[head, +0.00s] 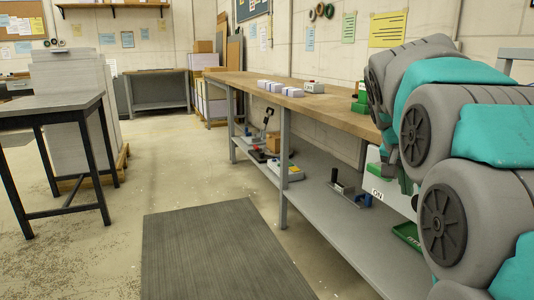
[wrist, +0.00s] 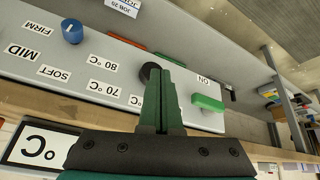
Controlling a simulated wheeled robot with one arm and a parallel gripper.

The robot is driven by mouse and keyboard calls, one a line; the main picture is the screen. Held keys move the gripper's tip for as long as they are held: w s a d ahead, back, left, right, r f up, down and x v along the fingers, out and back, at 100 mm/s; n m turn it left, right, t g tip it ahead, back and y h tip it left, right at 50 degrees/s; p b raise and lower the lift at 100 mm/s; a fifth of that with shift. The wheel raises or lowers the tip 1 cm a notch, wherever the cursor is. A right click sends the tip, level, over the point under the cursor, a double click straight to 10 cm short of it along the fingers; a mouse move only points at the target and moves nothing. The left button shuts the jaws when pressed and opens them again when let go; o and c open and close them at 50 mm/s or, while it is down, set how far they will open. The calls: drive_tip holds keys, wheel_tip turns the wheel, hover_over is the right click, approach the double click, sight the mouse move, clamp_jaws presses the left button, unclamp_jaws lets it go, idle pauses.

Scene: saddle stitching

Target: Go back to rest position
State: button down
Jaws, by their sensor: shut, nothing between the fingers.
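My gripper (wrist: 164,76) shows in the wrist view with its two dark green fingers pressed together and nothing held between them. Its tips are close in front of a grey control panel (wrist: 190,62), by a round black knob (wrist: 150,71). Labels reading 70 °C and 80 °C are just left of the knob. I cannot tell whether the tips touch the knob. A green switch (wrist: 208,103) sits right of the fingers, near an ON label. In the head view my arm fills the right side, and the gripper is hidden there.
A blue knob (wrist: 72,31) sits by FIRM, MID and SOFT labels. In the head view a long wooden bench (head: 300,98) with a grey lower shelf (head: 320,207) runs along the right. A dark table (head: 50,105) stands left. The floor around the grey mat (head: 215,250) is clear.

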drive_tip(key=s+a+f+n+g+y, duration=0.1)
drive_tip(key=s+a+f+n, duration=0.2)
drive_tip(key=s, duration=0.8)
drive_tip(key=s+a+f+n+g+y, duration=0.2)
drive_tip(key=s+a+f, duration=0.5)
drive_tip(key=s+f, duration=0.4)
drive_tip(key=s+a+f+n+g+y, duration=0.1)
drive_tip(key=s+a+f+n, duration=0.3)
drive_tip(key=s+f, duration=0.5)
drive_tip(key=s+a+g, duration=0.1)
drive_tip(key=s, duration=0.2)
drive_tip(key=shift+a+f+y, duration=0.15)
drive_tip(key=shift+a+y, duration=0.1)
drive_tip(key=shift+y, duration=0.15)
drive_tip(key=shift+s, duration=0.1)
